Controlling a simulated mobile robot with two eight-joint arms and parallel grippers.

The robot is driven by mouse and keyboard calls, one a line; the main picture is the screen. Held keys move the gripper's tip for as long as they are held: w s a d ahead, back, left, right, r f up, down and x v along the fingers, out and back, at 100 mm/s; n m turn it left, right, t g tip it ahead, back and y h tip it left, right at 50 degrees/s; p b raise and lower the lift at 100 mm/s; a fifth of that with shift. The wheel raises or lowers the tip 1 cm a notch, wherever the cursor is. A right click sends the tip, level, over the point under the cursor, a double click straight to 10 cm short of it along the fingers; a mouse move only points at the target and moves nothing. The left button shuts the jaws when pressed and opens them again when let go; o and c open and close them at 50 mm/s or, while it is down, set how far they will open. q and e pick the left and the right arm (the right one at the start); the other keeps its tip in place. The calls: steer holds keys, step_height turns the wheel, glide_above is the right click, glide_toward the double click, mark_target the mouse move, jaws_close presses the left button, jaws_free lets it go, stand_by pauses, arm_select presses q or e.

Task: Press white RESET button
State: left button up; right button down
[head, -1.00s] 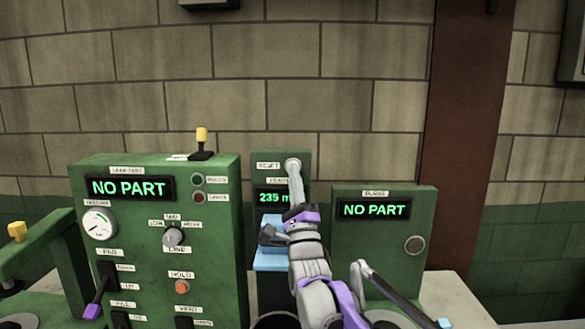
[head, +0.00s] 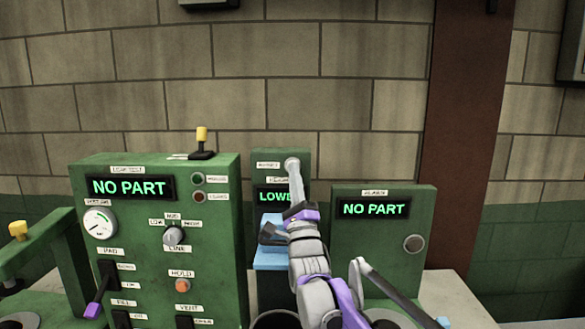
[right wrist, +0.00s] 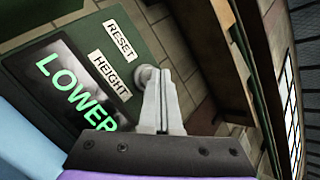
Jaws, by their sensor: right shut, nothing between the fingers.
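The white RESET button (right wrist: 143,73) is a pale round knob beside the RESET label on the green height panel (head: 262,157). It also shows in the head view (head: 292,160) at the panel's upper right. My right gripper (right wrist: 160,80) is shut and empty. Its fingertips overlap the button in both views and look to be against it, hiding part of it; I cannot tell how far the button is pushed in. The height display (right wrist: 75,92) reads LOWER in green in the wrist view. My left gripper is not in view.
A larger green panel (head: 215,250) reading NO PART, with a dial, knob and levers, stands on the left. A smaller green panel (head: 390,250), also reading NO PART, stands close on the right. A light blue block (head: 270,260) sits below the height display.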

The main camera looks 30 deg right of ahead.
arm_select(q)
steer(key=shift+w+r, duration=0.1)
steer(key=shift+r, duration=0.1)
arm_select(e)
steer(key=shift+s+a, duration=0.4)
steer(key=shift+s, duration=0.25)
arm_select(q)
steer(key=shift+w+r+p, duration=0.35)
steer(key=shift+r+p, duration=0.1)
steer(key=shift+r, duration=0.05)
arm_select(e)
steer(key=s+a, duration=0.1)
steer(key=s, duration=0.2)
steer(key=s+a, duration=0.1)
steer(key=shift+s+a, duration=0.15)
steer(key=shift+a, duration=0.15)
steer(key=shift+f, duration=0.1)
